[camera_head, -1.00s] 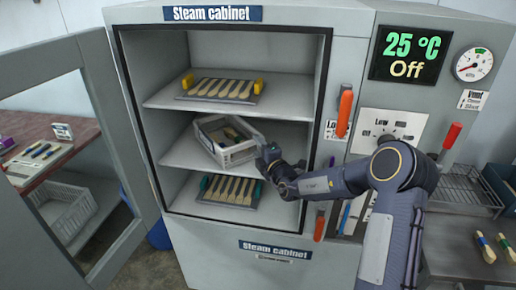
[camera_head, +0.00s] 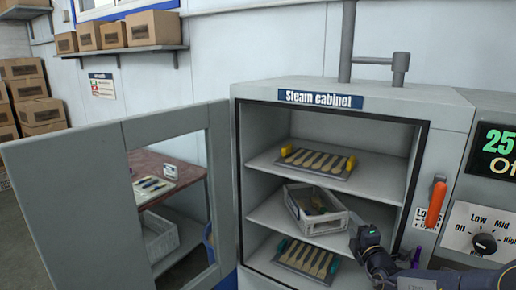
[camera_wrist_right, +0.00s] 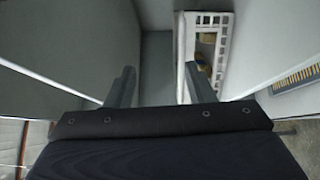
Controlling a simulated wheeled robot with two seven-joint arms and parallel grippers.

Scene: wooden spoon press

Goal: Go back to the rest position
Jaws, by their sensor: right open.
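My right gripper (camera_head: 362,240) is at the right front corner of the white basket (camera_head: 322,227) in the steam cabinet. The basket stands at an angle on the middle shelf (camera_head: 266,212) with small items inside. My left gripper is in neither view.
The steam cabinet (camera_head: 455,110) is open, its windowed door (camera_head: 70,190) swung left. Racks of wooden spoons sit on the upper shelf (camera_head: 315,162) and below (camera_head: 305,260). A red-handled lever (camera_head: 437,203) and control dial (camera_head: 485,243) are right of the opening. A table (camera_head: 195,172) shows through the door window.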

